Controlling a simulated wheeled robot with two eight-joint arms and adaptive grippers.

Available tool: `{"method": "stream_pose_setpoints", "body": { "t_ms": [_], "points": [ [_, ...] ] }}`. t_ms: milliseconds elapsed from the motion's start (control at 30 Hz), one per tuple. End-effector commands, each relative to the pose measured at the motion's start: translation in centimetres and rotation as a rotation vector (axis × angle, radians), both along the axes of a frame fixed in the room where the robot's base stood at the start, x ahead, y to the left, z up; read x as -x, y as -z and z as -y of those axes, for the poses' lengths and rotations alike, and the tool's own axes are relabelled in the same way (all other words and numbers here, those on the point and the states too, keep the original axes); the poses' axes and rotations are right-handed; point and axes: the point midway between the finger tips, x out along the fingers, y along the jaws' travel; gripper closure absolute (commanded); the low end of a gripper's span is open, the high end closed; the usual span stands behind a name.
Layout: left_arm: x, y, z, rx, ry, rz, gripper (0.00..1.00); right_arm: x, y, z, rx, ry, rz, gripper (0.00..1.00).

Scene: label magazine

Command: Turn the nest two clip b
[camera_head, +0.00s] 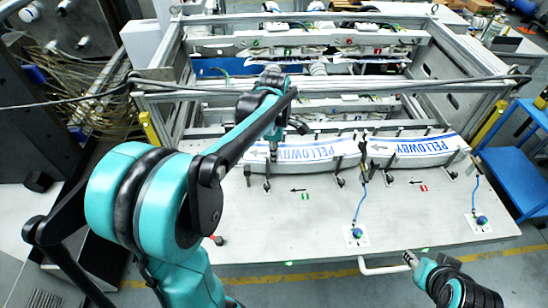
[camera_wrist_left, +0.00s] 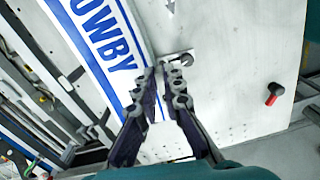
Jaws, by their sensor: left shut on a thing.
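Two label nests hold white and blue "PELLOWBY" label stacks, the left stack (camera_head: 318,151) and the right stack (camera_head: 415,147), along the back of the white table. Small dark clips stand along their front edges, such as one (camera_head: 340,182) and another (camera_head: 388,179). My left gripper (camera_head: 273,152) is at the left end of the left stack. In the left wrist view, its fingers (camera_wrist_left: 168,76) are closed on a small clip (camera_wrist_left: 182,57) beside the label edge. The fingers hide part of the clip. My right gripper (camera_head: 411,260) is low at right; its fingers are unclear.
The white table front (camera_head: 300,230) is mostly clear. Two blue-capped fittings, one (camera_head: 357,232) and another (camera_head: 481,219), stand on it with blue hoses. A red-knobbed lever (camera_wrist_left: 273,94) shows in the left wrist view. A metal frame (camera_head: 160,100) surrounds the back.

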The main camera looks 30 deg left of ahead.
Motion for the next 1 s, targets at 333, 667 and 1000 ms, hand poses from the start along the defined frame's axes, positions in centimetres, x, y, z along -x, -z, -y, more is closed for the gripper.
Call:
{"method": "stream_pose_setpoints", "body": {
  "t_ms": [333, 667, 1000],
  "points": [
    [-0.11, -0.01, -0.10, -0.001, -0.074, -0.001, 1.00, 0.00, 0.24, 0.00, 0.000, 0.000, 0.000, 0.60],
    [-0.12, -0.02, -0.10, -0.001, -0.078, -0.001, 1.00, 0.00, 0.24, 0.00, 0.000, 0.000, 0.000, 0.60],
    [-0.13, -0.01, -0.08, 0.000, -0.077, 0.000, 0.71, 0.00, 0.24, 0.00, 0.000, 0.000, 0.000, 0.60]
  ]
}}
